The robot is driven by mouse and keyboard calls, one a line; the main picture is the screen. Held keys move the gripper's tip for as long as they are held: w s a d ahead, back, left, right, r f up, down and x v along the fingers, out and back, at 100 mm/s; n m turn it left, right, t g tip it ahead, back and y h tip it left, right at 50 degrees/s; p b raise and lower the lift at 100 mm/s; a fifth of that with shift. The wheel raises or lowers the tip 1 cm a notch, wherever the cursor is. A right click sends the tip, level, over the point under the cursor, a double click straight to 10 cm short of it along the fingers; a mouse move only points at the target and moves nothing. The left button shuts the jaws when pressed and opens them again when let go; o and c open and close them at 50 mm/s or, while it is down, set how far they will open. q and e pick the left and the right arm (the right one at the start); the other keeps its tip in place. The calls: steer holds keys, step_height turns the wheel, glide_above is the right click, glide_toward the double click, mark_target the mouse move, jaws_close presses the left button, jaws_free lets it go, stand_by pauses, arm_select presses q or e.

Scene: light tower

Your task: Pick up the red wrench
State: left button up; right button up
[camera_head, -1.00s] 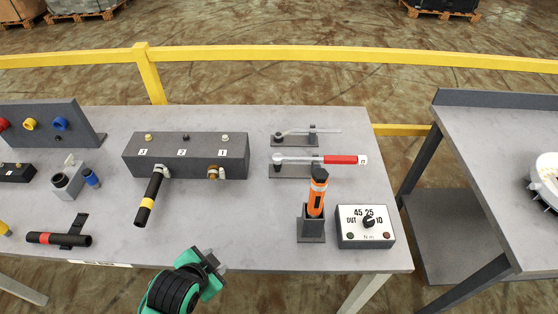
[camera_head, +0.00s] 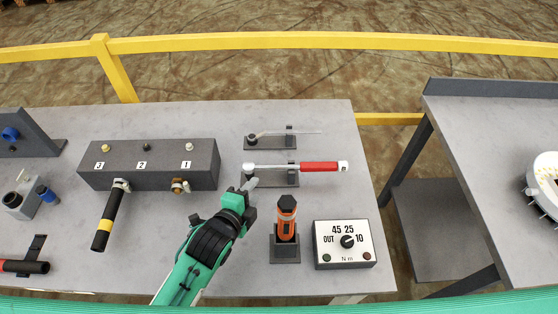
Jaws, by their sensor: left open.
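The red wrench (camera_head: 318,167) has a silver shaft and head and a red handle. It lies horizontally across a dark grey holder (camera_head: 284,181) on the right part of the grey table. My left gripper (camera_head: 248,184) is open, just below the left, silver end of the wrench. I cannot tell whether its fingers touch the wrench or its holder. My green and black left wrist hides part of the table to the lower left. My right gripper is not in view.
A second, thin silver wrench (camera_head: 290,133) lies on a holder behind. An orange-black tool (camera_head: 286,218) stands upright in front, beside a dial box (camera_head: 343,244). A dark numbered block (camera_head: 150,164) is at left. A yellow rail (camera_head: 300,41) runs behind the table (camera_head: 90,122).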

mark_target(272, 169)
arm_select(q)
steer(key=p+x, duration=0.1)
steer(key=x, duration=0.3)
steer(key=shift+w+d, duration=0.1)
steer(key=shift+w, duration=0.05)
steer(key=shift+x, duration=1.15)
steer(key=shift+w+f, duration=0.2)
steer(key=shift+w, duration=0.05)
steer(key=shift+w+d+p, duration=0.1)
steer(key=shift+w+p, duration=0.1)
steer(key=shift+p, duration=0.1)
steer(key=p+x, duration=0.1)
steer(key=x, duration=0.3)
steer(key=shift+p, duration=0.3)
steer(key=shift+w+d+f, duration=0.2)
steer(key=shift+w, duration=0.05)
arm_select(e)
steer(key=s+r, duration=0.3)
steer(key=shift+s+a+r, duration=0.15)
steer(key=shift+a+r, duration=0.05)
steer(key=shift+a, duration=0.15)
arm_select(q)
steer(key=shift+c, duration=0.4)
